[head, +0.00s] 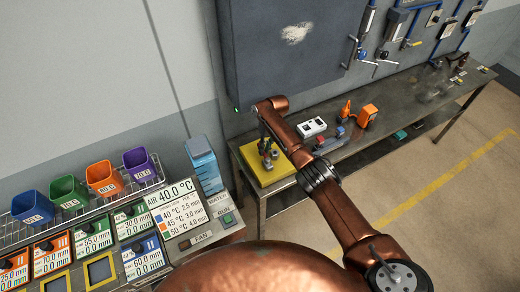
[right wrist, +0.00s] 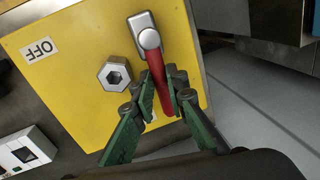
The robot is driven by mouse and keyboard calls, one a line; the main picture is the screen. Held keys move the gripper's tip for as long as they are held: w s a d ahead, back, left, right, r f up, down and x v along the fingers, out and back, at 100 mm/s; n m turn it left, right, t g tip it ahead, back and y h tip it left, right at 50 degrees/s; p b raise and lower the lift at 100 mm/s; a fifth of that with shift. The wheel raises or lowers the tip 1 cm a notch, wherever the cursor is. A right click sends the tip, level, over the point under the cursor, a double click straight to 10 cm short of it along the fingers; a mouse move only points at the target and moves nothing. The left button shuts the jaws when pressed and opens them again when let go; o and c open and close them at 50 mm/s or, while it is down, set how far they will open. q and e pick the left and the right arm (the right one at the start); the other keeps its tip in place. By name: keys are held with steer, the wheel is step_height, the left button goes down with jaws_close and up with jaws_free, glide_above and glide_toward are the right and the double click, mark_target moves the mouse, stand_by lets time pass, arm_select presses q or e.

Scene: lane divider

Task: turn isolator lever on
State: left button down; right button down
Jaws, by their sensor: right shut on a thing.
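The isolator is a yellow plate (head: 252,167) on the metal bench in the head view. It also fills much of the right wrist view (right wrist: 70,75), with a white OFF label (right wrist: 40,49) near its left edge. A red lever (right wrist: 158,70) runs from a grey pivot (right wrist: 149,38) toward my wrist. A grey hex bolt (right wrist: 117,74) sits left of the lever. My right gripper (right wrist: 162,82) has green fingers on both sides of the lever, shut on it; in the head view this gripper (head: 268,146) is over the plate, with the lever hard to make out. My left gripper is not in view.
A white device (head: 312,127) and orange devices (head: 368,115) stand farther along the bench (head: 400,97). A large grey cabinet (head: 290,60) hangs on the wall behind. Coloured bins (head: 103,176) and a sign console (head: 175,212) are at the left. The floor at right is clear.

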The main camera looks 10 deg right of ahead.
steer(key=shift+s+a+n, duration=0.1)
steer(key=shift+a+n, duration=0.1)
steer(key=shift+n, duration=0.2)
steer(key=c, duration=1.9)
jaws_free()
steer(key=shift+r, duration=0.1)
step_height(320, 180, up, 12)
steer(key=d, duration=0.2)
steer(key=shift+w+f, duration=0.2)
steer(key=shift+w, duration=0.2)
steer(key=shift+d, duration=0.1)
